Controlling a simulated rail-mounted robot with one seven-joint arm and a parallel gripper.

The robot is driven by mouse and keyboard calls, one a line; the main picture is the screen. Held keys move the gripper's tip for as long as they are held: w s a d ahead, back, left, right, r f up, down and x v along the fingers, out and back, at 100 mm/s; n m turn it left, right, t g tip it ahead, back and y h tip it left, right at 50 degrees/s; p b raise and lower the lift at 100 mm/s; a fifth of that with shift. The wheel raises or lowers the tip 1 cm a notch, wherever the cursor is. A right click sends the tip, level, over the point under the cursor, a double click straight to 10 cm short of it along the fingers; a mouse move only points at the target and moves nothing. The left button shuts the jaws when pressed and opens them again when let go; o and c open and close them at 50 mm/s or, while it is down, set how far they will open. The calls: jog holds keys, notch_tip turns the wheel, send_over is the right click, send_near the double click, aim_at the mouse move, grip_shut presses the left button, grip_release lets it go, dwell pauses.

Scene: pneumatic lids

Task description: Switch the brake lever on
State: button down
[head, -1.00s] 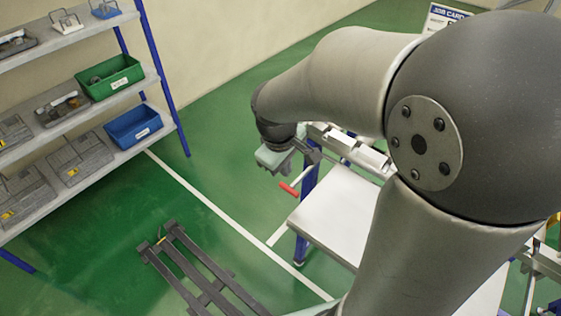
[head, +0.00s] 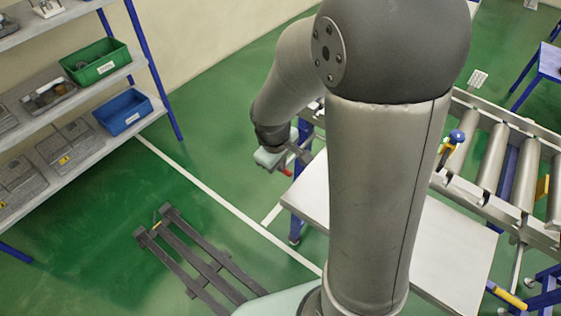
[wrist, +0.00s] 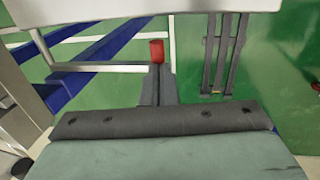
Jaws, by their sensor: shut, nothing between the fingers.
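A red-handled lever shows in the wrist view as a short red grip (wrist: 156,50), just beyond the tips of my gripper (wrist: 157,82). I cannot tell whether the fingers touch it. In the head view only a small part of the red grip (head: 286,171) shows, close beside my gripper (head: 296,157) at the table's far left corner. The rest of the lever is hidden. My gripper's fingers are together, with nothing held. A yellow-handled lever (head: 506,296) is at the lower right. The frames do not label either one as the brake lever.
A white-topped table (head: 440,262) stands under my arm, with a roller conveyor (head: 488,160) to the right. A shelf (head: 95,148) with a green bin (head: 97,67) and a blue bin (head: 124,116) is at left. A dark pallet frame (head: 192,256) lies on the floor.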

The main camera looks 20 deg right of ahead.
jog(key=f+b, duration=0.1)
jog(key=f, duration=0.1)
jog(key=f+b, duration=0.3)
jog(key=b, duration=0.1)
jog(key=shift+s+a+f, duration=0.2)
jog(key=shift+s+f, duration=0.1)
jog(key=shift+f, duration=0.1)
jog(key=s+a+r+p, duration=0.1)
jog(key=a+r, duration=0.1)
jog(key=r, duration=0.4)
jog(key=s+a+r+p, duration=0.1)
jog(key=s+a+r, duration=0.1)
jog(key=r, duration=0.5)
jog(key=shift+s+a+r+p, duration=0.15)
jog(key=shift+s+a+p, duration=0.15)
jog(key=shift+a, duration=0.3)
